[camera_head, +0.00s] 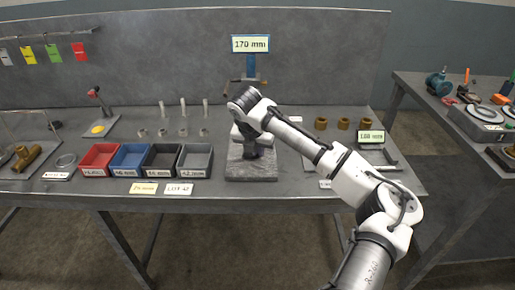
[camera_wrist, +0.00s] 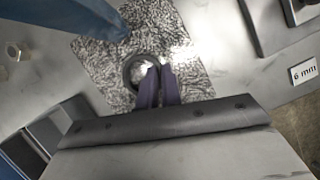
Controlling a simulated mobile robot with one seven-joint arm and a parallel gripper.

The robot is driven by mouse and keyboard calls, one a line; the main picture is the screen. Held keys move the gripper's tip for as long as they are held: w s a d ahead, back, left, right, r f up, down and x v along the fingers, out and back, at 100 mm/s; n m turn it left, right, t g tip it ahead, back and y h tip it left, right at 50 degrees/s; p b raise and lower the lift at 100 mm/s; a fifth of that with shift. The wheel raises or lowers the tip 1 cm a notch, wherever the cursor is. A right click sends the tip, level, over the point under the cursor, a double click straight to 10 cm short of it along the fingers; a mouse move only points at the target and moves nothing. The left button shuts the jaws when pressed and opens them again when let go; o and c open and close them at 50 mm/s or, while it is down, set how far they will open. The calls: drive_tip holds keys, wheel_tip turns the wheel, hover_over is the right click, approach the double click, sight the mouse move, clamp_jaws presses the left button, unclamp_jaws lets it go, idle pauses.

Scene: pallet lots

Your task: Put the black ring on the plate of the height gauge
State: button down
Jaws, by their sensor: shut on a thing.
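The height gauge has a speckled grey stone plate (camera_head: 250,172) and a blue column (camera_head: 250,68) under a sign reading 170 mm. The plate (camera_wrist: 185,30) fills the upper middle of the wrist view, with the blue column (camera_wrist: 65,14) at upper left. My gripper (camera_wrist: 158,72) is shut on the black ring (camera_wrist: 128,72), holding it by its right side. The ring lies over the plate in this view; whether it touches the plate I cannot tell. In the head view my gripper (camera_head: 254,152) is low over the plate, and the ring is not discernible there.
Red (camera_head: 99,159), blue (camera_head: 130,160), black (camera_head: 161,160) and grey (camera_head: 195,160) bins stand left of the plate. Several metal pins and small parts stand behind them. Brass rings (camera_head: 343,123) are at the right, near a sign (camera_head: 371,136). A side bench (camera_head: 430,92) stands farther right.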

drive_tip(key=shift+f, duration=0.15)
drive_tip(key=c, duration=1.6)
unclamp_jaws()
drive_tip(key=v, duration=1.2)
drive_tip(key=shift+b, duration=0.35)
